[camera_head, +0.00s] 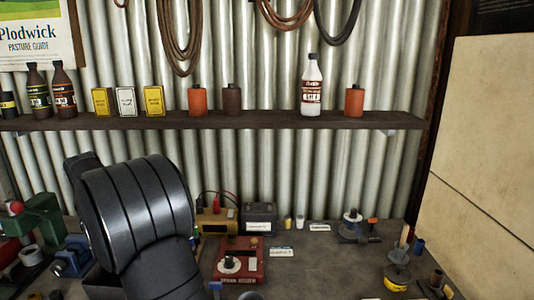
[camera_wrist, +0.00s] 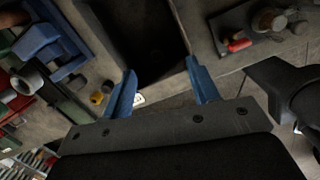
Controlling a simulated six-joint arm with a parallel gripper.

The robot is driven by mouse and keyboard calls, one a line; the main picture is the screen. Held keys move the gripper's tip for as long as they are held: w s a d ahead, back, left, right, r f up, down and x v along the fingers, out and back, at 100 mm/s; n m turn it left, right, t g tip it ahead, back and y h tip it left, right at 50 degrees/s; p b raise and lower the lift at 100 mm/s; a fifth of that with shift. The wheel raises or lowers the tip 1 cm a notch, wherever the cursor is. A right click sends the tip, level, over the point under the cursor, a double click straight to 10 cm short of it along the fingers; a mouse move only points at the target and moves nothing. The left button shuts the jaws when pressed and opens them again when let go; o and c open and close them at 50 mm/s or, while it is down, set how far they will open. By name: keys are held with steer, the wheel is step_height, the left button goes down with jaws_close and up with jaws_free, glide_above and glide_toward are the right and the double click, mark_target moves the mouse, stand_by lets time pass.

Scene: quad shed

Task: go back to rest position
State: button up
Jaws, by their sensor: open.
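My gripper (camera_wrist: 160,82) shows in the wrist view as two blue fingers spread wide apart. Nothing is held between them. Beyond the fingers lies a dark, open-topped box or recess (camera_wrist: 145,40) with pale edges; its inside is too dark to make out. In the head view, my dark arm fills the lower left, above the bench (camera_head: 320,270), and hides part of it. I cannot make out my gripper clearly there.
A red device (camera_head: 243,262), a dark battery-like box (camera_head: 259,218) and a yellow pot (camera_head: 398,277) stand on the bench. A green vise-like tool (camera_head: 38,222) is at left. A shelf (camera_head: 270,122) with bottles runs along the wall. The bench between the red device and yellow pot looks clear.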

steer(key=w+d+m, duration=0.3)
steer(key=w+d, duration=0.3)
steer(key=d, duration=0.6)
steer(key=w+d+m, duration=0.2)
steer(key=w+d, duration=0.4)
steer(key=d, duration=0.6)
steer(key=d+m+h, duration=0.1)
steer(key=d+m, duration=0.3)
steer(key=d, duration=2.1)
steer(key=shift+s+d+m+g, duration=0.2)
steer(key=shift+s+m+g, duration=0.2)
steer(key=w+a+n, duration=0.1)
steer(key=a+n, duration=0.3)
steer(key=a, duration=1.6)
steer(key=shift+a, duration=0.3)
steer(key=shift+d, duration=0.1)
